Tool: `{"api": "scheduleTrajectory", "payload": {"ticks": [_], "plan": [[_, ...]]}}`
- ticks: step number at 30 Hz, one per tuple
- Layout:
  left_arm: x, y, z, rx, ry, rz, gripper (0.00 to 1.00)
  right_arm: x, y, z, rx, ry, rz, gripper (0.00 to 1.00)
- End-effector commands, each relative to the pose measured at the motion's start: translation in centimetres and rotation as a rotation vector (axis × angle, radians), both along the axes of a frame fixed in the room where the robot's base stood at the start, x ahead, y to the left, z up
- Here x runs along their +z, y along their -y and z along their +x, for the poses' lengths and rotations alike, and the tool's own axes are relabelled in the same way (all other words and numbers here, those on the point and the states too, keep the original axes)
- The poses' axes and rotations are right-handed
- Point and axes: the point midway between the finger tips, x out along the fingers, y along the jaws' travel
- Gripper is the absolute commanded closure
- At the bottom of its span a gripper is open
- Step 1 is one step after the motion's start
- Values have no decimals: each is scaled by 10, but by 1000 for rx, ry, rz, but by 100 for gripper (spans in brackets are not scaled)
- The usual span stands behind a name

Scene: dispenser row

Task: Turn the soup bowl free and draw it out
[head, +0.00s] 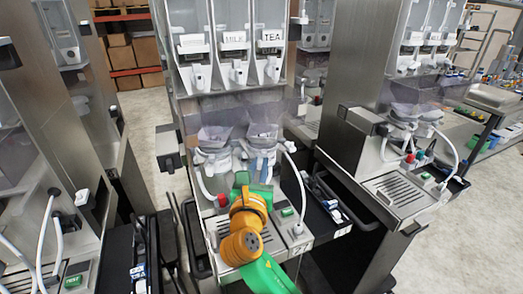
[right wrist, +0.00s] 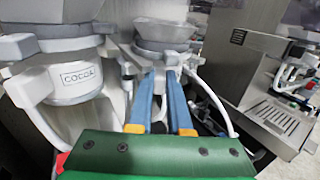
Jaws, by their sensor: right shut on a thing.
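Two white mixing bowls sit side by side under the canisters of the middle dispenser. The left bowl (right wrist: 75,80) reads COCOA in the right wrist view; it also shows in the head view (head: 213,147). The right bowl (head: 263,138) is still in its seat below a clear funnel, and it shows in the right wrist view (right wrist: 162,45). No soup label is readable on it. My right gripper (head: 259,166) is shut on the lower front of this right bowl, its blue fingers (right wrist: 166,78) around a pale part. The exact grip is partly hidden. My left gripper is out of view.
A white hose (head: 299,185) curves close on the right of the gripper. A drip tray with a green button (head: 287,212) lies below. Canisters marked MILK (head: 234,40) and TEA (head: 270,40) hang above. Another dispenser (head: 395,185) stands to the right.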

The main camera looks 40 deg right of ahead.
Motion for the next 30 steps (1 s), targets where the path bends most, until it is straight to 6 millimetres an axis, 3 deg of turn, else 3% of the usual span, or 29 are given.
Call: {"api": "scheduleTrajectory", "payload": {"ticks": [14,30], "plan": [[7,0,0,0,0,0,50,5,1,0,1,7,-7,100],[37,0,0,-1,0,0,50,6,9,-6,143,3,-8,100]]}}
